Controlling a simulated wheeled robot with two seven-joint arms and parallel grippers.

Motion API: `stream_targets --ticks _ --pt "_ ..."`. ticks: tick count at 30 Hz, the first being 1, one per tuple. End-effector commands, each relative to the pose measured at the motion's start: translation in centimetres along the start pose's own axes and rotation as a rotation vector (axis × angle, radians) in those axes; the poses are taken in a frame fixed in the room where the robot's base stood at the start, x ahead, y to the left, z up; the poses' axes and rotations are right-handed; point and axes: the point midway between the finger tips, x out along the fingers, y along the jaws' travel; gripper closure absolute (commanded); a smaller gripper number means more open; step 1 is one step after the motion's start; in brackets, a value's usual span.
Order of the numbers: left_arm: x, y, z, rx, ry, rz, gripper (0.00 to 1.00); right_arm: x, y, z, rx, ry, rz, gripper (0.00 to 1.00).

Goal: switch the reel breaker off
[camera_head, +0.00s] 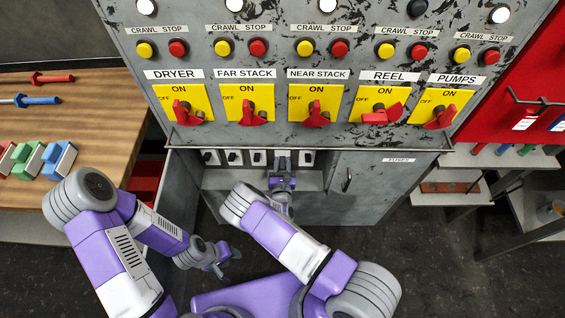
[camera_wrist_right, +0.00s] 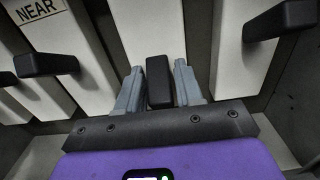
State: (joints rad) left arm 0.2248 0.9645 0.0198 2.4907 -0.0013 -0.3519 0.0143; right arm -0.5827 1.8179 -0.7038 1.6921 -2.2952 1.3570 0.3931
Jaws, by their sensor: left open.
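The breakers sit in the open lower compartment of the grey cabinet, as white plates with black levers. My right gripper (camera_head: 281,162) is inside it, at the breaker just left of the rightmost one (camera_head: 307,158). In the right wrist view its two grey fingers (camera_wrist_right: 159,84) stand snugly on either side of a black lever (camera_wrist_right: 158,82). This breaker's label is hidden; its left neighbour (camera_wrist_right: 47,64) is labelled NEAR, and the panel above has REEL after NEAR STACK. The red REEL switch handle (camera_head: 381,115) lies nearly sideways. My left gripper (camera_head: 225,263) is open and empty, low in front of the cabinet.
Another breaker lever (camera_wrist_right: 280,20) stands close to the right. The compartment's side walls are near. A cabinet door (camera_head: 370,185) with a handle is right of the opening. A wooden bench (camera_head: 75,110) stands left, and shelves (camera_head: 450,190) stand right.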

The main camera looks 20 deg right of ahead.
Motion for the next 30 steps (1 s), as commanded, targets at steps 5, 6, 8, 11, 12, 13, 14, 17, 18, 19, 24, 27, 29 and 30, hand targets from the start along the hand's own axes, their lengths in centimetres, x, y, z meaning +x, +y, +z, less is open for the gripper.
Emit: stream_targets --ticks 5,6,8,11,12,13,14,17,18,19,24,27,29,30 --pt "0.00 0.00 0.00 0.000 0.000 0.000 0.57 -0.02 -0.01 -0.01 0.000 0.000 0.000 0.92" --pt "0.00 0.00 0.00 0.000 0.000 0.000 0.57 -0.02 0.00 -0.01 0.000 0.000 0.000 0.99" --pt "0.01 0.00 0.00 0.000 0.000 0.000 0.57 -0.03 0.00 -0.02 0.000 0.000 0.000 1.00" --pt "0.37 -0.14 -0.02 0.000 0.000 0.000 0.57 0.01 -0.01 -0.25 0.000 -0.017 0.000 1.00" --pt "0.63 -0.23 -0.03 0.000 0.000 0.000 0.57 0.06 -0.03 -0.37 0.000 -0.031 -0.001 1.00" --pt "0.80 -0.30 -0.04 0.000 0.000 0.000 0.57 0.10 -0.02 -0.42 0.000 -0.042 -0.001 1.00" --pt "0.92 -0.34 -0.04 0.000 0.000 0.000 0.57 0.14 0.00 -0.42 0.000 -0.052 0.000 1.00" --pt "0.83 -0.32 -0.04 0.000 0.000 0.000 0.57 0.16 -0.01 -0.22 0.001 -0.059 -0.001 1.00" --pt "0.80 -0.30 -0.04 0.000 0.000 0.000 0.57 0.16 -0.01 -0.20 0.001 -0.058 -0.001 1.00" --pt "0.79 -0.30 -0.04 0.000 0.000 0.000 0.57 0.16 -0.01 -0.19 0.001 -0.058 -0.001 1.00" --pt "0.78 -0.29 -0.04 0.000 0.000 0.000 0.57 0.15 -0.01 -0.20 0.001 -0.057 -0.001 0.58" --pt "0.77 -0.29 -0.04 0.000 0.000 0.000 0.57 0.15 -0.01 -0.20 0.001 -0.057 -0.001 0.51" --pt "0.77 -0.29 -0.04 0.000 0.000 0.000 0.57 0.14 -0.02 -0.20 0.001 -0.057 -0.001 0.51" --pt "0.77 -0.29 -0.04 0.000 0.000 0.000 0.57 0.14 -0.02 -0.19 0.001 -0.057 -0.001 0.51"
